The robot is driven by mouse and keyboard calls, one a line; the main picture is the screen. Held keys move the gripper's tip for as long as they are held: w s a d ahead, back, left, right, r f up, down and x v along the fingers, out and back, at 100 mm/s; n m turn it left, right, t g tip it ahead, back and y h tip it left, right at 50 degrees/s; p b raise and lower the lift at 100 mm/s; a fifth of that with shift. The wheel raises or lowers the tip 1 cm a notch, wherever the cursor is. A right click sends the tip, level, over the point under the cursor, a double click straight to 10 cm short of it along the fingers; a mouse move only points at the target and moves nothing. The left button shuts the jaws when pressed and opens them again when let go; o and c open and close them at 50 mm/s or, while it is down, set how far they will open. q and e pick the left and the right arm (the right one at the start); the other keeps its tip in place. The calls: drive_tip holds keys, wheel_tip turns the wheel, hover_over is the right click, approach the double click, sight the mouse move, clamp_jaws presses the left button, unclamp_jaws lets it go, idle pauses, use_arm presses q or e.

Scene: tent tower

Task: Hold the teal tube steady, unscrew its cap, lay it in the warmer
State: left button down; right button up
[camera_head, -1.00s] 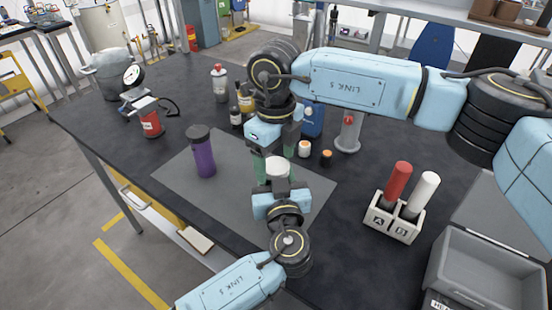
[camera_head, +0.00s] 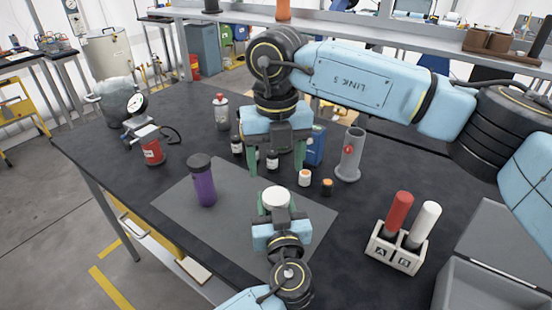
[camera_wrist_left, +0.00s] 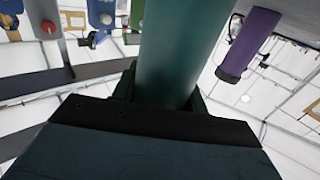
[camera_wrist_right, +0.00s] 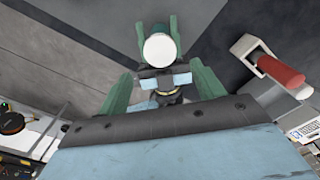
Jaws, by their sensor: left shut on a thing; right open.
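The teal tube (camera_wrist_left: 168,50) stands in my left gripper (camera_head: 276,212), which is shut on it over the grey mat. Its white cap (camera_head: 276,197) is on top; whether it is loose cannot be told. The cap also shows in the right wrist view (camera_wrist_right: 159,48), between the left gripper's green fingers. My right gripper (camera_head: 279,165) is open and empty, above and behind the cap, not touching it. The warmer, a grey box (camera_head: 470,262) with its lid (camera_head: 512,215) raised, is at the lower right, partly cut off.
A purple bottle (camera_head: 204,187) stands on the mat (camera_head: 230,225) left of the tube. A white rack (camera_head: 395,250) with a red and a white tube is between mat and warmer. Small bottles, a grey cylinder (camera_head: 350,158) and a gauge stand (camera_head: 152,152) are further back.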

sight(275, 197)
drive_tip(key=shift+f, duration=3.95)
drive_tip(key=c, duration=1)
drive_tip(key=n, duration=0.5)
drive_tip(key=shift+n, duration=0.3)
drive_tip(key=n, duration=0.4)
drive_tip(key=o, duration=1.1)
drive_tip(key=shift+s+a, duration=0.1)
drive_tip(key=shift+s+n, duration=0.1)
drive_tip(key=shift+n, duration=0.2)
